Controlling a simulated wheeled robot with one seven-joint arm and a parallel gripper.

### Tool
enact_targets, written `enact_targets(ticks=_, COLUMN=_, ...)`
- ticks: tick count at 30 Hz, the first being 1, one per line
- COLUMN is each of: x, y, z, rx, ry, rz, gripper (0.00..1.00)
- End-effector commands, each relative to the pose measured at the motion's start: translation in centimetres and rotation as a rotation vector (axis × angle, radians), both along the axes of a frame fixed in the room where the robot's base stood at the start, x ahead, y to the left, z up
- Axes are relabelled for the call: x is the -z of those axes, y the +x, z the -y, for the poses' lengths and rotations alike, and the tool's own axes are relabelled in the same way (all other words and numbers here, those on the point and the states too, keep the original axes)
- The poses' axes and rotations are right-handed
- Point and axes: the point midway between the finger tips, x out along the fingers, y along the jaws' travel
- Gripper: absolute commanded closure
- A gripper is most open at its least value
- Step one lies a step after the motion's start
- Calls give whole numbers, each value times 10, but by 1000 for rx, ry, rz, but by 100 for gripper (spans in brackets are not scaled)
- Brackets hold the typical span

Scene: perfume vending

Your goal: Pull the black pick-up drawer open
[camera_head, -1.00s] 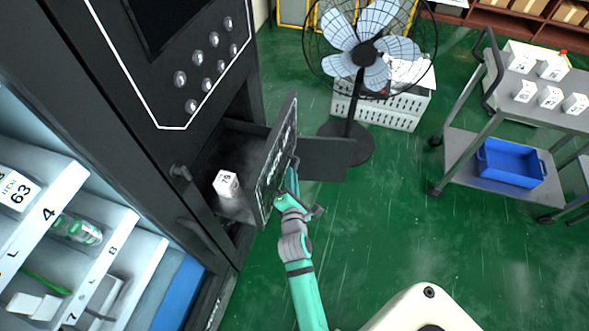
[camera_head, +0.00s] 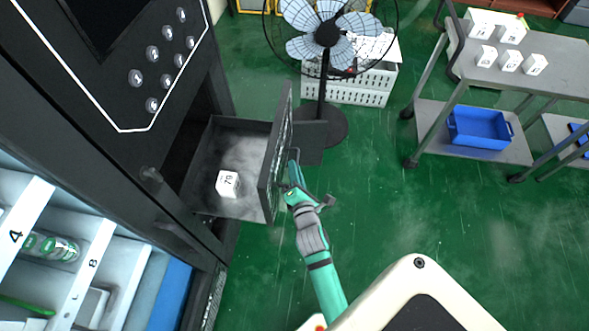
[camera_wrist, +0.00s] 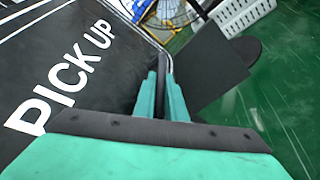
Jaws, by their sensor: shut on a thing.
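The black pick-up drawer (camera_head: 202,201) stands pulled out from the dark vending machine, with its inside in view. A white box marked 79 (camera_head: 228,184) lies on the drawer floor. The drawer front (camera_wrist: 95,60) carries white "PICK UP" lettering in the wrist view. My green gripper (camera_head: 293,180) is at the outer face of the drawer front. In the wrist view my gripper (camera_wrist: 163,95) is shut on the dark drawer handle (camera_wrist: 166,66), which shows as a thin bar between the fingers.
A standing fan (camera_head: 327,40) and a white crate (camera_head: 345,85) are behind the drawer. A grey trolley (camera_head: 520,75) with white boxes and a blue bin (camera_head: 480,128) stands at the right. Shelves (camera_head: 60,260) are at the lower left. Green floor is clear between drawer and trolley.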

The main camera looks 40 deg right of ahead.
Motion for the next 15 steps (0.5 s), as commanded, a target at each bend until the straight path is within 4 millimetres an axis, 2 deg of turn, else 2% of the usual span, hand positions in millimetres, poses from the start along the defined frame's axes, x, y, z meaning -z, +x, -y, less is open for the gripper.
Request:
enact_targets(ticks=1, x=3, y=0, z=-2, rx=-4, ry=3, rz=-5, gripper=100)
enact_targets(ticks=2, x=3, y=0, z=-2, rx=-4, ry=3, rz=-5, gripper=87)
enact_targets(ticks=4, x=3, y=0, z=-2, rx=-3, ry=3, rz=-5, gripper=70)
enact_targets(ticks=15, x=1, y=-3, z=-1, rx=1, ry=0, rz=-3, gripper=70)
